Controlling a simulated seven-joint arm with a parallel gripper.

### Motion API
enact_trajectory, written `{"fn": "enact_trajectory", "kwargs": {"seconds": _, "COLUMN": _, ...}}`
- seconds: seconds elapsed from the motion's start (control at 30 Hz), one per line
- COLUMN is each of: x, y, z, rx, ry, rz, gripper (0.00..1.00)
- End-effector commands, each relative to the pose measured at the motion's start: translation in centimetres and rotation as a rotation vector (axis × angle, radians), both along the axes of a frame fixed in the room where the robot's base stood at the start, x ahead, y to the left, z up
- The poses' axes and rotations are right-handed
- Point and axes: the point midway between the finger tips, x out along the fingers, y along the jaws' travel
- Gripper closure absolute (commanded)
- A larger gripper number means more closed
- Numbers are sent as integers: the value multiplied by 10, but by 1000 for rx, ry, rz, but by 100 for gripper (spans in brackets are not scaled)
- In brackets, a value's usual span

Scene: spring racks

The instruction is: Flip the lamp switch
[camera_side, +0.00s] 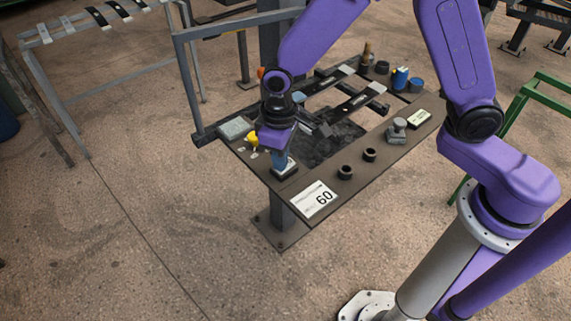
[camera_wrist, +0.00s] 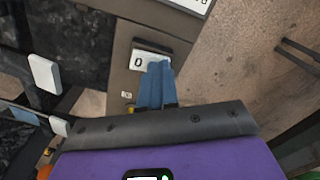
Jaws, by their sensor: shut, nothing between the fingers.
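The lamp switch (camera_wrist: 137,61) shows in the wrist view as a white rocker marked "0" in a dark housing. In the side view the switch (camera_side: 285,173) sits near the left front corner of the dark table. My gripper (camera_wrist: 160,68) has its blue fingers shut with nothing between them. The fingertips lie over the right part of the rocker and hide it. In the side view my gripper (camera_side: 281,165) points down directly above the switch. I cannot tell whether the tips touch it. No lamp can be made out clearly.
A sign reading "60" (camera_side: 314,200) lies on the table's front corner. A yellow part (camera_side: 252,139) and a grey block (camera_side: 235,127) are left of my gripper. Black rings (camera_side: 345,172) and a grey knob (camera_side: 397,129) stand along the right edge. Spring bars (camera_side: 360,101) cross the dark recess.

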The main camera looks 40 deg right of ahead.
Motion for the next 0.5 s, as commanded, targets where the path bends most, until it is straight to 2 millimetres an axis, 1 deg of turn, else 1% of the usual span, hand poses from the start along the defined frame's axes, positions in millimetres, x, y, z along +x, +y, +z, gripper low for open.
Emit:
{"fn": "enact_trajectory", "kwargs": {"seconds": 0.13, "x": 0, "y": 0, "z": 3, "rx": 0, "ry": 0, "rz": 0, "gripper": 100}}
{"fn": "enact_trajectory", "kwargs": {"seconds": 0.5, "x": 0, "y": 0, "z": 29, "rx": 1, "ry": -2, "rz": 1, "gripper": 100}}
